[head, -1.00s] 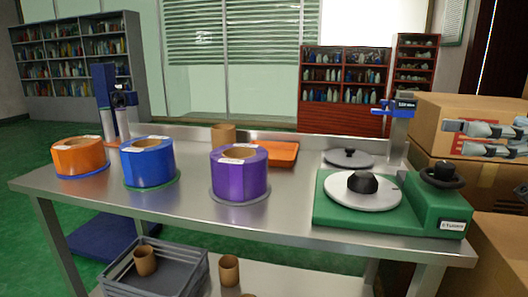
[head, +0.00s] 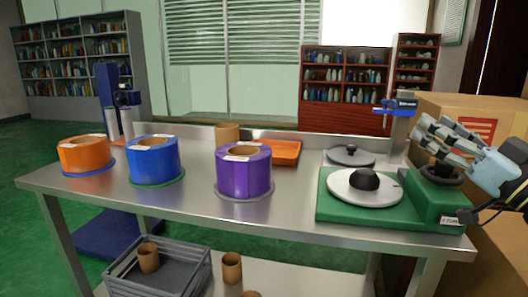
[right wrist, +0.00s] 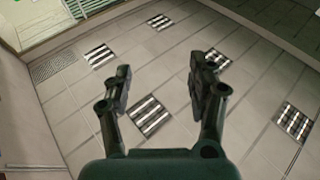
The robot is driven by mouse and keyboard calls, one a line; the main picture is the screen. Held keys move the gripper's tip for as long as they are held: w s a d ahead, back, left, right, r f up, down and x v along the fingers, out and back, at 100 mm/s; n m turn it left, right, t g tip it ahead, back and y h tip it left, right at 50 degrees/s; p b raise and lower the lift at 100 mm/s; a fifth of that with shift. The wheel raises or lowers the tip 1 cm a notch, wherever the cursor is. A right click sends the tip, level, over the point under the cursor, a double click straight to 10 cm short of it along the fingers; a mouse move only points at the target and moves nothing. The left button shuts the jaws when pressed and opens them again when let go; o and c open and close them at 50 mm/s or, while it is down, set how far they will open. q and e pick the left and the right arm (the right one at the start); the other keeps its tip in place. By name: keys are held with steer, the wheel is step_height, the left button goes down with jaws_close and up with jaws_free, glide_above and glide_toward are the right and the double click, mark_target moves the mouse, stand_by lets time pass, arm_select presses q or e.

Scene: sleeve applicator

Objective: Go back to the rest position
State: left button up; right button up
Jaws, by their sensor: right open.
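My right gripper (head: 422,134) is at the right edge of the head view, in front of the cardboard box and above the right end of the green machine. Its fingers point up and to the left. The right wrist view shows the two fingers of this gripper (right wrist: 162,82) spread apart with nothing between them. My left gripper does not show in any view. The steel table (head: 120,200) carries a green machine (head: 425,205) with a round white plate (head: 345,193) and a black knob (head: 364,180).
Orange (head: 86,156), blue (head: 153,162) and purple (head: 244,174) rolls stand on the table. An orange tray (head: 285,152) lies behind. A cardboard box (head: 450,112) stands at the right. A grey crate (head: 185,275) is below. The right wrist view shows pale tiles with striped panels (right wrist: 150,115).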

steer(key=s+d+f+m+g+h, duration=0.2)
steer(key=s+f+m+g+h, duration=0.15)
steer(key=s+f+h, duration=0.35)
steer(key=s+d+f+m+g+h, duration=0.25)
steer(key=f+m+h, duration=0.2)
steer(key=f, duration=0.45)
steer(key=s+a+f+n+g, duration=0.1)
steer(key=s+a+f+g, duration=0.15)
steer(key=s, duration=0.45)
steer(key=s+a+f+n+g, duration=0.15)
steer(key=s+f+g, duration=0.25)
steer(key=s, duration=0.4)
steer(key=s+a+f+n+g, duration=0.1)
steer(key=s+a+f+g, duration=0.25)
steer(key=s, duration=0.35)
steer(key=s+d+f+g, duration=0.1)
steer(key=s+d+f, duration=0.1)
steer(key=f, duration=1)
steer(key=s+d+f+g, duration=0.1)
steer(key=s+f, duration=0.1)
steer(key=f, duration=1)
steer(key=s+d+f+g, duration=0.1)
steer(key=s+f, duration=1.5)
steer(key=s, duration=0.3)
steer(key=shift+f+m+y, duration=0.25)
steer(key=shift+m+y, duration=0.1)
